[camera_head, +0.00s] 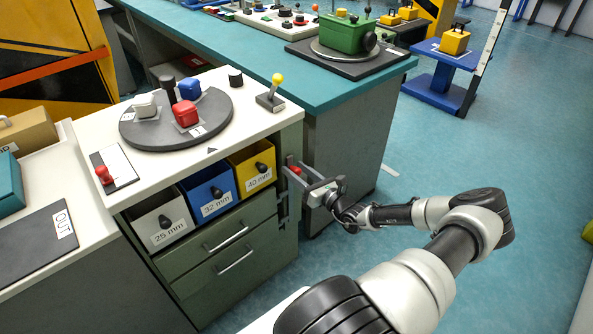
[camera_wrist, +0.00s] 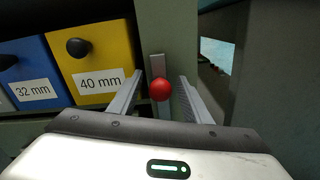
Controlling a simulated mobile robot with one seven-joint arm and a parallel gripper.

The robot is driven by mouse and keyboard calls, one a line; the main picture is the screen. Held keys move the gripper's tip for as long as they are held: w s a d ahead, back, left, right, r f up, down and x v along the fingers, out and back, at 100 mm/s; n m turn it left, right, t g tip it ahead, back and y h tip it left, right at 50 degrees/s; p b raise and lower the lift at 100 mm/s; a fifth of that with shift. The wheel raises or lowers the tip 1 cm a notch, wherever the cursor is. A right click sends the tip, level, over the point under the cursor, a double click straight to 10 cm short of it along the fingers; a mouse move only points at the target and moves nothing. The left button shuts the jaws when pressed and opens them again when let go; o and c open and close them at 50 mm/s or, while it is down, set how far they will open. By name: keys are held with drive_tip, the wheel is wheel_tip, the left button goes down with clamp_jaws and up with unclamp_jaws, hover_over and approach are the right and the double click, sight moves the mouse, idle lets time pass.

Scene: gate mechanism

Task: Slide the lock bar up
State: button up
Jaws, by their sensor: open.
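The lock bar (camera_wrist: 157,64) is a grey upright strip on the cabinet's corner post, right of the yellow 40 mm drawer. Its red ball knob (camera_wrist: 160,90) sticks out toward the wrist camera and also shows in the head view (camera_head: 296,170). My gripper (camera_wrist: 160,77) is open, with one finger left and one right of the red knob. Gaps show between the knob and both fingers. In the head view my gripper (camera_head: 293,169) reaches the cabinet's right front corner. The bar's lower part is hidden behind the knob and gripper in the wrist view.
White 25 mm (camera_head: 160,225), blue 32 mm (camera_head: 212,198) and yellow 40 mm (camera_head: 254,172) drawers sit left of the bar. A round turntable (camera_head: 215,128) with blocks and a yellow-knobbed lever (camera_head: 272,93) stand on top. A teal-topped bench (camera_head: 335,95) stands close behind.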

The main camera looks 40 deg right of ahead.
drive_tip(key=s+d+p, duration=0.1)
drive_tip(key=s+p, duration=0.1)
drive_tip(key=s, duration=1.5)
drive_tip(key=shift+d, duration=0.2)
drive_tip(key=shift+a+r, duration=0.1)
